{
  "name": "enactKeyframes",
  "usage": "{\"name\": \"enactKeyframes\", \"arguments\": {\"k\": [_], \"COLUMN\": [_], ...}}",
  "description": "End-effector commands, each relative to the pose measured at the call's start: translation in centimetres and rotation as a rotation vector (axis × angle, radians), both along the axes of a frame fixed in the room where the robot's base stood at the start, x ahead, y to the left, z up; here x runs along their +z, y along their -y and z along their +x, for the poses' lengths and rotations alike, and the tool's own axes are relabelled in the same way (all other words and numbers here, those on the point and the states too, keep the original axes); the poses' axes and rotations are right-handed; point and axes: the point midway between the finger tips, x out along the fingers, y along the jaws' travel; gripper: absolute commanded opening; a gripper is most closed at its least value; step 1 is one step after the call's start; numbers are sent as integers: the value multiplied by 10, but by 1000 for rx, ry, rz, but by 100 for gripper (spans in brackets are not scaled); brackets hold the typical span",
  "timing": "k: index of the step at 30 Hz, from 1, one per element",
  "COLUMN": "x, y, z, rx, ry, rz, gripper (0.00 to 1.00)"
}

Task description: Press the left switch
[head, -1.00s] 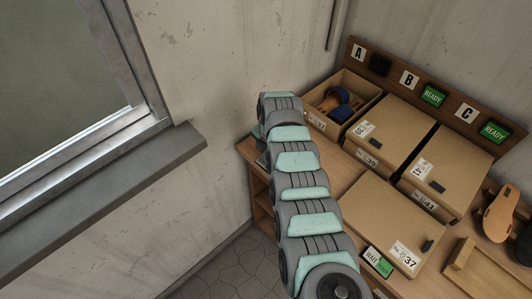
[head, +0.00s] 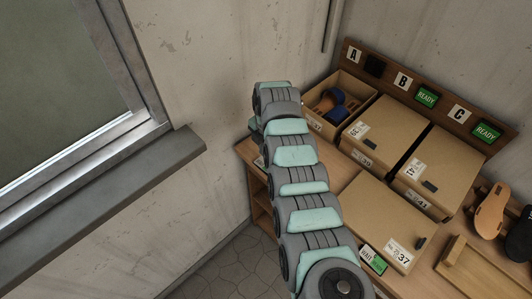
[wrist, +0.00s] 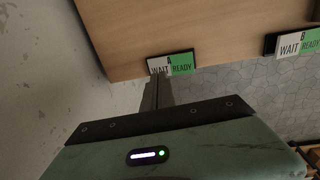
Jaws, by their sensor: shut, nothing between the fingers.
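The left switch, marked A (wrist: 172,64), is on the wooden bench edge in the wrist view, with a white WAIT half on the left and a green READY half on the right. My gripper (wrist: 159,77) is shut and empty. In the wrist view its fingertips are just below the switch in the picture and overlap the lower edge of the WAIT half. I cannot tell whether they touch it.
Another switch, marked B (wrist: 298,43), is to the right. In the head view, a WAIT/READY switch (head: 372,260) shows at the bench front. An open box (head: 322,125) and closed cardboard boxes (head: 385,135) stand behind. The panel display under A (head: 375,65) is dark; B and C show green READY.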

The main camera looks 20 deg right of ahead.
Motion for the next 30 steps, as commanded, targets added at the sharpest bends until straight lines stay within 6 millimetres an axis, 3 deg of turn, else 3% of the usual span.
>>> {"name": "enactKeyframes", "arguments": {"k": [6, 12, 30], "x": [53, 85, 91], "y": [-1, -3, -4], "z": [10, 14, 14], "rx": [-1, -1, 0], "ry": [8, 6, 3], "rz": [-5, -4, -1], "gripper": [0, 0, 0]}}
